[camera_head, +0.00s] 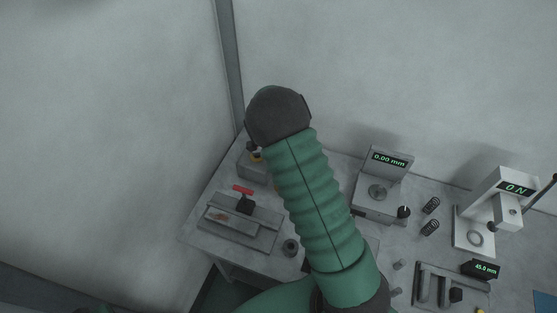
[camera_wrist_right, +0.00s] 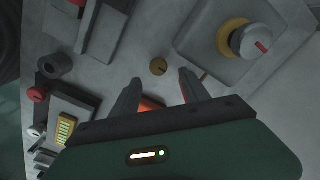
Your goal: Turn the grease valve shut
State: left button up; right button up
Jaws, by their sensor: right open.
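My right arm crosses the middle of the head view and hides part of the bench; its gripper's fingers are hidden there. In the right wrist view my right gripper (camera_wrist_right: 158,95) is open, its two dark fingers apart. A red-orange part (camera_wrist_right: 151,104) shows between the fingers, partly hidden by the gripper body. I cannot tell whether the fingers touch it or whether it belongs to the grease valve. A small round brass piece (camera_wrist_right: 158,67) lies just beyond the fingertips. A red bar (camera_head: 243,190) sits by a grey fixture at the bench's left. My left gripper is not in view.
A grey box with a yellow-ringed, red-marked knob (camera_wrist_right: 247,40) stands close to the right gripper. On the bench (camera_head: 210,247) are a gauge reading 0.00 mm (camera_head: 389,160), a press reading 0 N (camera_head: 515,188) and springs (camera_head: 431,205). Walls stand behind.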

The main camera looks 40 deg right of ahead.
notch_tip(320, 180, up, 8)
jog(key=shift+r, duration=0.25)
